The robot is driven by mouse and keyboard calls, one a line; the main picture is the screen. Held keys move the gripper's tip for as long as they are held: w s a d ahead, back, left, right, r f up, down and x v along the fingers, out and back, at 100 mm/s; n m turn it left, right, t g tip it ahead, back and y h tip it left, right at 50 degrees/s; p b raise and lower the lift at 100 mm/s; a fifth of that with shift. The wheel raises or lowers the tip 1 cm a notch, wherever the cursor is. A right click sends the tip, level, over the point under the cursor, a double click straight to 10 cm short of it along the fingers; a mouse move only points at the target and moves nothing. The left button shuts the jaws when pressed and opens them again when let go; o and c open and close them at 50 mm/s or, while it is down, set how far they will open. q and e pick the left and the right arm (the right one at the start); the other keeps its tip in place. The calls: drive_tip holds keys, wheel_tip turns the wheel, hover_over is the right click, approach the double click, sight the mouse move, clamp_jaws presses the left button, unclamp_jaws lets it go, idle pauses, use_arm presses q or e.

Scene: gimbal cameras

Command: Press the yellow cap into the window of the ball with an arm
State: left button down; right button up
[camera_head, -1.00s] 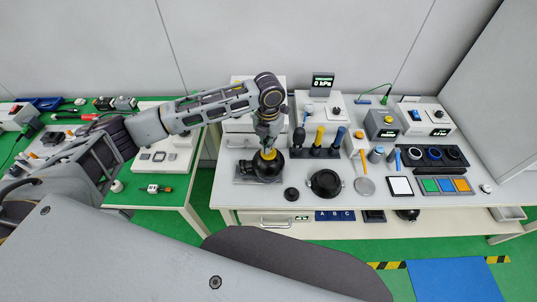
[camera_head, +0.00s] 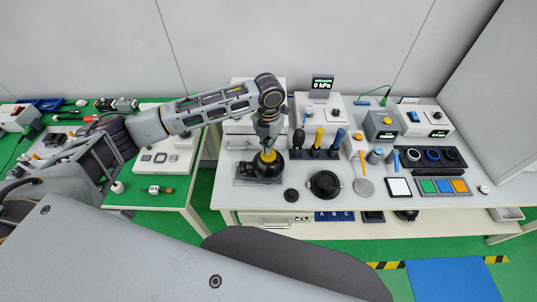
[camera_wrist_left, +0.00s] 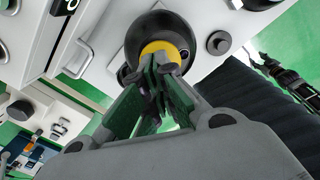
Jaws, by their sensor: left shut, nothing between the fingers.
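The black ball (camera_head: 270,169) stands on a dark base (camera_head: 244,175) on the left part of the white table. The yellow cap (camera_head: 268,156) is at the top of the ball, on the side under my gripper. In the left wrist view the yellow cap (camera_wrist_left: 163,48) lies against the black ball (camera_wrist_left: 140,30). My left gripper (camera_head: 268,147) points down onto the cap, with its fingers shut and empty. In the left wrist view the left gripper (camera_wrist_left: 160,65) has its fingertips at the cap and hides part of it. Whether the cap is flush in the window cannot be told. My right gripper is not in view.
Right of the ball, a rack (camera_head: 316,152) holds black, yellow and blue handled tools. A small black disc (camera_head: 291,195) and a black round dish (camera_head: 325,184) lie in front. Boxes with displays (camera_head: 383,125) stand behind. A green-topped table is at left.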

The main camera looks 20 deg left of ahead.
use_arm(q)
drive_tip(key=shift+r+p, duration=1.85)
drive_tip(key=shift+p, duration=0.05)
drive_tip(key=shift+r, duration=1.1)
